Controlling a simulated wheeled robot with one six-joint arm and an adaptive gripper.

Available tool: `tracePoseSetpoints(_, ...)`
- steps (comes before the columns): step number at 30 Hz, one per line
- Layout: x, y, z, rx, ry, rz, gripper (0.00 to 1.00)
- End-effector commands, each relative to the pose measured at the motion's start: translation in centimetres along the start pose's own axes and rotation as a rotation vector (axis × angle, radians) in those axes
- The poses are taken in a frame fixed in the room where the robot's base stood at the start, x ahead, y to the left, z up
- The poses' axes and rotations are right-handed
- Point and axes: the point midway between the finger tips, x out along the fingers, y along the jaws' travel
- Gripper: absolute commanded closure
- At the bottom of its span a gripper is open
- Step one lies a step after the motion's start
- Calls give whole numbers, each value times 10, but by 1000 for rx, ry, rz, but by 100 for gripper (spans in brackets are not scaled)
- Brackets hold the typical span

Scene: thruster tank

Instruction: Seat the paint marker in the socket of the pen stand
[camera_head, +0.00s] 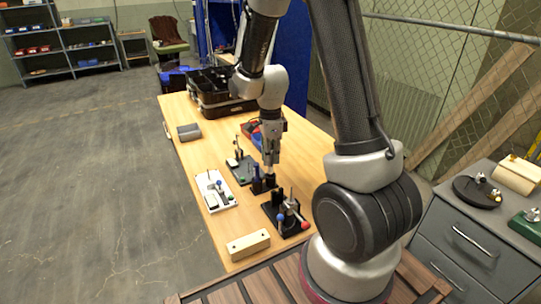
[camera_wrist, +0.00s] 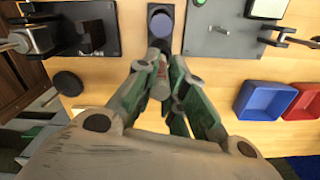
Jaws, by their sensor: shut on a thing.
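My gripper (camera_head: 270,158) is over the right side of the table, pointing down. In the wrist view its green-edged fingers (camera_wrist: 166,82) are shut on the paint marker, a slim grey cylinder (camera_wrist: 153,56) with a reddish patch. The small black pen stand (camera_head: 258,187) is just below my gripper. In the wrist view the stand (camera_wrist: 160,9) is just beyond the fingertips, with a round blue-violet top (camera_wrist: 160,27) on it. A blue upright piece (camera_head: 256,173) rises from its left part in the head view. The marker's lower end and the socket are hidden, so I cannot tell whether they meet.
A black fixture with knobs (camera_head: 287,216) stands close in front of the stand, and a grey plate fixture (camera_head: 241,170) behind it. A white-based fixture (camera_head: 214,190) is to the left. Blue (camera_wrist: 262,95) and red (camera_wrist: 304,102) trays lie to the right in the wrist view.

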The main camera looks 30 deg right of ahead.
Motion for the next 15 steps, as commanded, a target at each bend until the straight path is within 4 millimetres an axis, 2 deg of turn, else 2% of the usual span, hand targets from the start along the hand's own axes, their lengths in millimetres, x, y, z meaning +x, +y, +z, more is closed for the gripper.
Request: tracePoseSetpoints(15,13,0,0,0,0,0,100)
